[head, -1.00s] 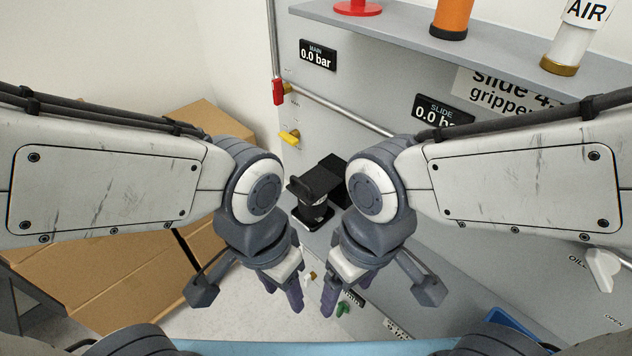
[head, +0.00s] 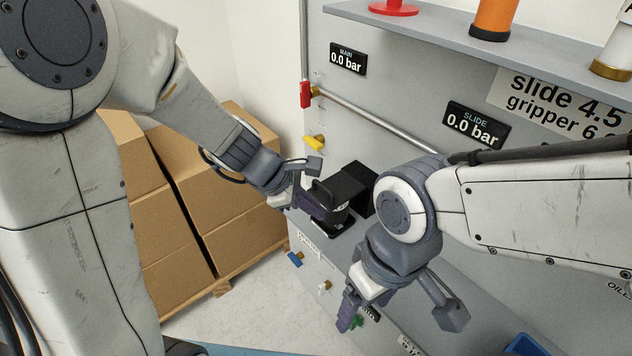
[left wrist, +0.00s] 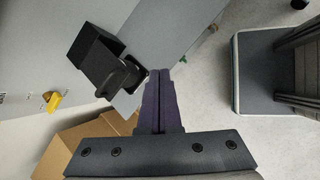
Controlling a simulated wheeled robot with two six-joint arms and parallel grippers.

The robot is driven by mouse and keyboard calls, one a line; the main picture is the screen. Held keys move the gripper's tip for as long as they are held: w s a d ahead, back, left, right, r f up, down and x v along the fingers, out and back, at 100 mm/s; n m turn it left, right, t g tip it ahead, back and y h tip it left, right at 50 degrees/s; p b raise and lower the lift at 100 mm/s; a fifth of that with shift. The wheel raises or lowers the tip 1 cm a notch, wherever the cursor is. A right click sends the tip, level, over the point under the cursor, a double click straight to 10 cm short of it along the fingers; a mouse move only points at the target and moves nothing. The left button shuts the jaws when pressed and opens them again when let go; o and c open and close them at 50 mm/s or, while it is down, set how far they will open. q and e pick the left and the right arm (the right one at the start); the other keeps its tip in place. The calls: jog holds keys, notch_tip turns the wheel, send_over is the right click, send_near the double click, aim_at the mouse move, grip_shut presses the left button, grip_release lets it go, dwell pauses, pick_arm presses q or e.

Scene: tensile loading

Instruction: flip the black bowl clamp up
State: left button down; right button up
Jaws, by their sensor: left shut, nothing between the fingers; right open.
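The black bowl clamp (head: 338,190) is mounted on the grey machine's side, with a black block behind it. In the left wrist view the clamp (left wrist: 122,80) lies just left of my fingertips. My left gripper (head: 322,212) is shut and empty, its purple fingers beside the clamp's near side in the head view. In the left wrist view the shut fingers (left wrist: 160,75) point past the clamp; I cannot tell whether they touch it. My right gripper (head: 347,318) hangs low over the floor, open and empty, away from the clamp.
A yellow valve handle (head: 315,143) and a red one (head: 305,94) sit on pipework above the clamp. Cardboard boxes (head: 150,210) stand at the left. A grey shelf (head: 450,35) juts out above. My right arm lies close to the clamp's right.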

pick_arm(q)
jog(key=w+a+f+n+t, duration=0.2)
jog(key=w+a+f+n, duration=0.1)
jog(key=w+a+n, duration=0.4)
jog(key=shift+w+a+f+n+t+y, duration=0.15)
jog(key=shift+w+a+n+t+y, duration=0.2)
jog(key=shift+n, duration=0.85)
jog(key=shift+s+d+f+b, duration=0.1)
jog(key=shift+b, duration=0.2)
